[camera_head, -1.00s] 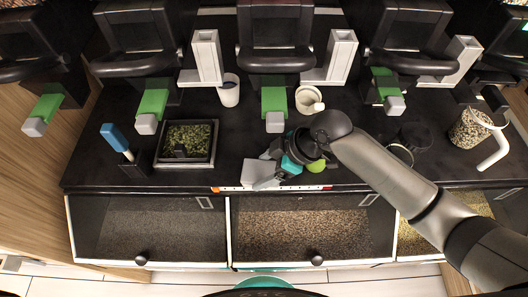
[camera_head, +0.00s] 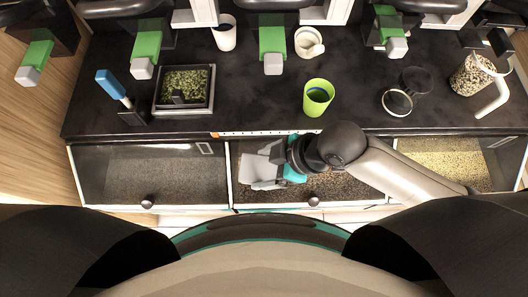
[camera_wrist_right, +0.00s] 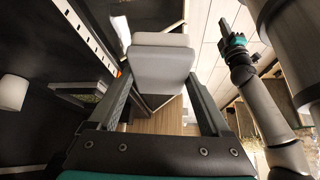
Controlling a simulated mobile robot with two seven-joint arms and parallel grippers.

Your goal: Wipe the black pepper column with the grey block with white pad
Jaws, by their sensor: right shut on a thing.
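My right gripper (camera_head: 282,172) is shut on the grey block with white pad (camera_head: 257,167), over the front of the middle bin. In the right wrist view the block (camera_wrist_right: 160,72) sits between both fingers, with its paler pad at the far end. Part of my left arm with a teal gripper (camera_wrist_right: 235,45) shows at the right of that view; its jaws are too small to read. No label tells which column is the black pepper one. Three glass-fronted bins line the counter's front: dark grey (camera_head: 130,177), brown (camera_head: 345,188) and yellow (camera_head: 450,165).
A green cup (camera_head: 318,97) stands on the black counter behind my right gripper. A tray of green herbs (camera_head: 184,90), a blue-handled tool (camera_head: 112,85), a white cup (camera_head: 224,36), a pale mug (camera_head: 308,42) and a grain jar (camera_head: 470,78) also stand there.

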